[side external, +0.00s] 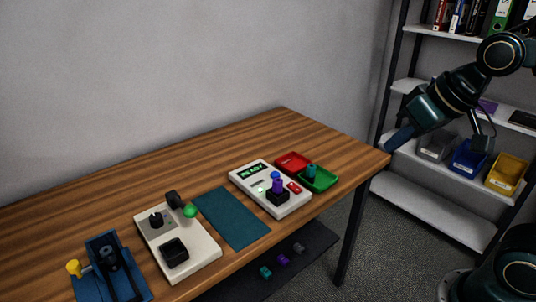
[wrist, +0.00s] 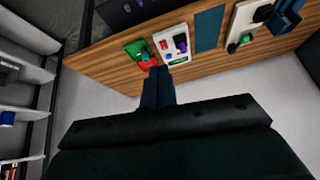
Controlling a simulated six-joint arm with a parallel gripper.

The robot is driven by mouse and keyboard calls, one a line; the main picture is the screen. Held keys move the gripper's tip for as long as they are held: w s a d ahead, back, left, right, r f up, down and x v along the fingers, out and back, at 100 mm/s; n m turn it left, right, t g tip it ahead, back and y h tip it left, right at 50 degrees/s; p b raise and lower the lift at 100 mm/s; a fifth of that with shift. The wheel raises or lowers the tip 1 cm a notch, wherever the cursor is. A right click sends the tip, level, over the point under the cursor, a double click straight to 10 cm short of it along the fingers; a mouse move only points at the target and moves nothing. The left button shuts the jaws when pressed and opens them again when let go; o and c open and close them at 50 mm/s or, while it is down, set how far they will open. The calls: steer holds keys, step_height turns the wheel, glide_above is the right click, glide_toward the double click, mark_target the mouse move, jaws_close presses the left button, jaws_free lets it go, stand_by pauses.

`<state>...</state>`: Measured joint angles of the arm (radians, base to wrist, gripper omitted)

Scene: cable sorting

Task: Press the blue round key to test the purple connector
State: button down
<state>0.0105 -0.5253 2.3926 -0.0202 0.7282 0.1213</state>
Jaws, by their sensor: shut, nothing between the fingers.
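The white tester (side external: 262,178) lies on the wooden table, with a green "READY" display (side external: 250,169). The blue round key (side external: 275,175) sits on its top, behind the purple connector. The purple connector (side external: 277,186) stands upright in a black socket (side external: 278,198) on the tester. A red key (side external: 294,187) is to its right. My gripper (side external: 390,147) is shut and empty, off the table's right end, apart from the tester.
A red tray (side external: 291,157) and a green tray (side external: 327,181) holding a teal connector (side external: 311,170) sit right of the tester. A teal mat (side external: 230,217), a beige device (side external: 195,247) and a blue fixture (side external: 107,270) lie left. Shelving (side external: 430,190) with bins stands right.

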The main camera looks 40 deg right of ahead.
steer(key=w+f+m+t, duration=0.1)
steer(key=w+f+m, duration=0.15)
steer(key=w, duration=1.35)
steer(key=m+t, duration=0.2)
steer(key=m, duration=0.2)
glide_above(272, 172)
steer(key=s, duration=0.2)
step_height(272, 172, down, 11)
steer(key=shift+s+d+y, duration=0.15)
steer(key=shift+d+y, duration=0.05)
steer(key=shift+y, duration=0.2)
steer(key=shift+f, duration=0.1)
steer(key=shift+f, duration=4.3)
steer(key=shift+f, duration=0.85)
